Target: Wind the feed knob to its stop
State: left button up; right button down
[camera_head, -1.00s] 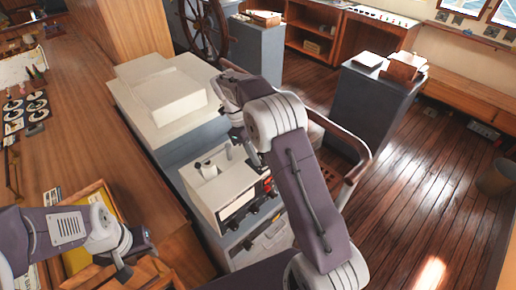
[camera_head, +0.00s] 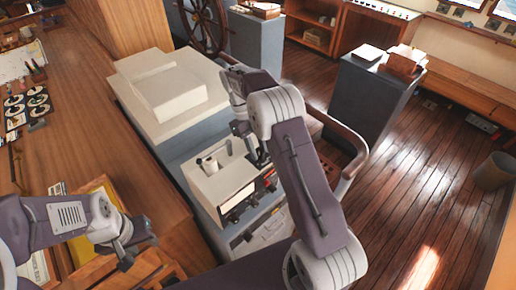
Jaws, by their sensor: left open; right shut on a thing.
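A white instrument box (camera_head: 218,188) with a dark-edged display panel (camera_head: 238,198) on its front stands on a blue-grey console in the middle. Small light cylinders (camera_head: 208,165) stick up from its top. My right gripper (camera_head: 257,158) reaches down at the box's right rear edge and is shut on a small part there. The gripper hides that part, so I cannot tell the feed knob's shape or how far it is turned. My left gripper (camera_head: 138,250) is open and empty at lower left, over a wooden drawer or tray, apart from the box.
A large cream cover (camera_head: 165,95) sits behind the box. Red and black controls (camera_head: 268,182) line its front right edge. A curved wooden rail (camera_head: 352,160) runs just right of my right arm. A wooden desk (camera_head: 95,140) fills the left; open floor lies right.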

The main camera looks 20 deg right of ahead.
jog(key=c, duration=1.1)
grip_release()
jog(key=shift+w, duration=0.1)
jog(key=shift+w+a+r, duration=0.1)
jog(key=shift+w+r, duration=0.05)
jog(key=shift+r, duration=0.25)
jog(key=p+v, duration=0.1)
jog(key=v, duration=0.7)
jog(key=shift+p, duration=0.4)
